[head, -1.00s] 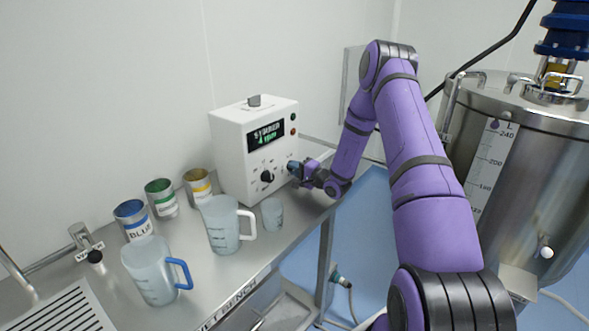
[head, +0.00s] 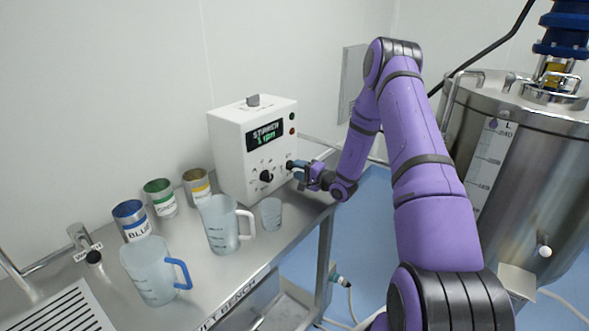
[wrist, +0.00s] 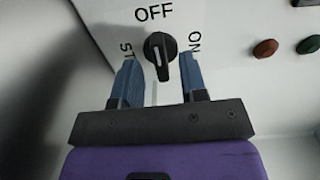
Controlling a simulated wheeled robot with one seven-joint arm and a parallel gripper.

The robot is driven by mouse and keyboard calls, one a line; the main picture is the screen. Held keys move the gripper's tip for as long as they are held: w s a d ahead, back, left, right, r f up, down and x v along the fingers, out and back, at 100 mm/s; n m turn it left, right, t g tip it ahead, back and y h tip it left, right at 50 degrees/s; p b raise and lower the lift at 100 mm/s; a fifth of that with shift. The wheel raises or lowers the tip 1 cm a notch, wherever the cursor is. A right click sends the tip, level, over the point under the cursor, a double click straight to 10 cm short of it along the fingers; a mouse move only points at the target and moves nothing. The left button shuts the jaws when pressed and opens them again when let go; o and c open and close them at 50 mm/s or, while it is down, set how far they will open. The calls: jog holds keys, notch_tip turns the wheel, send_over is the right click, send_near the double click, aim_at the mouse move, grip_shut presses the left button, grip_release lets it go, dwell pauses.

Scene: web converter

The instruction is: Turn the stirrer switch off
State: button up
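The stirrer switch (wrist: 160,55) is a black rotary knob with a white line on a white panel. OFF is printed above it, ON on the right and a partly hidden label starting ST on the left. The line runs roughly up and down, leaning slightly left at its top. My gripper (wrist: 159,64) is open, with one blue finger on each side of the knob and visible gaps. I cannot tell whether its tips reach the knob's depth. In the head view, my gripper (head: 294,167) is at the right side of the white control box (head: 229,162), hiding much of the switch.
Another black knob (head: 266,177) and a lit stirrer display (head: 265,134) are on the box. A small beaker (head: 271,214), two jugs and paint cans stand on the steel bench (head: 225,275). A steel tank (head: 520,190) stands at right.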

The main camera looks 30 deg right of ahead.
jog(key=v, duration=0.8)
jog(key=shift+s, duration=0.15)
